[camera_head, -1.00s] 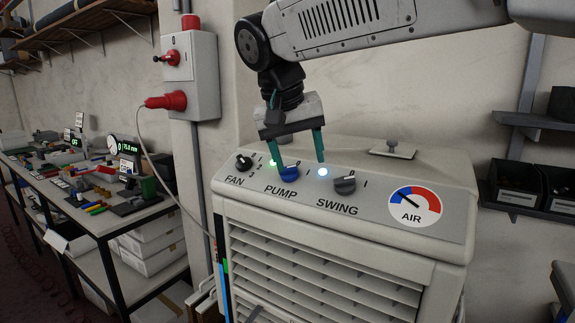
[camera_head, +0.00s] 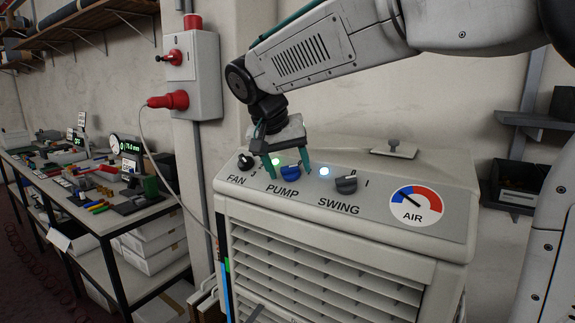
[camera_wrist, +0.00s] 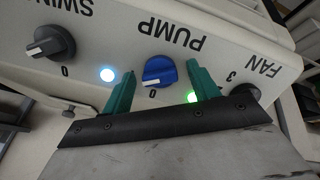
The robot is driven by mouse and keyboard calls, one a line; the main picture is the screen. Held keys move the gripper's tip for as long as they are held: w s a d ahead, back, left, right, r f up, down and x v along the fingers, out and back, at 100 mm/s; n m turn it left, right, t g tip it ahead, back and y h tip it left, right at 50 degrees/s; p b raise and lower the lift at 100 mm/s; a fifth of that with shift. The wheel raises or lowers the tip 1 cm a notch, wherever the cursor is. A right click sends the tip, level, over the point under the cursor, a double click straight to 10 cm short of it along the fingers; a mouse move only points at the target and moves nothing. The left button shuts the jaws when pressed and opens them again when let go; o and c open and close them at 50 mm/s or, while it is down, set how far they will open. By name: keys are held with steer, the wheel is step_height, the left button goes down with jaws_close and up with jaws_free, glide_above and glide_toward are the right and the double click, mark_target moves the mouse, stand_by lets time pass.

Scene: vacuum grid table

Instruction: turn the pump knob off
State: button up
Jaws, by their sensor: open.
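The blue pump knob (camera_head: 290,173) sits on the sloped top panel of the white cooler (camera_head: 330,235), above the word PUMP. In the wrist view the pump knob (camera_wrist: 159,71) lies between the two green fingers, its white pointer line slanted, with a 0 mark at its edge. My gripper (camera_head: 288,172) is open, with one finger on each side of the knob; I cannot tell whether either finger touches it. A green light (camera_head: 275,161) glows on the panel near the left finger. A white-blue light (camera_head: 325,172) glows right of the knob.
The dark fan knob (camera_head: 245,161) is close on the left, and the dark swing knob (camera_head: 346,184) is on the right. A round AIR gauge (camera_head: 416,204) is further right. A wall box with a red plug (camera_head: 168,101) and a cluttered bench (camera_head: 140,212) stand left.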

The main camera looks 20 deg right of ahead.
steer(key=c, duration=1)
steer(key=shift+n, duration=0.3)
steer(key=n, duration=1.1)
steer(key=shift+h, duration=0.3)
steer(key=shift+n, duration=0.3)
steer(key=o, duration=1)
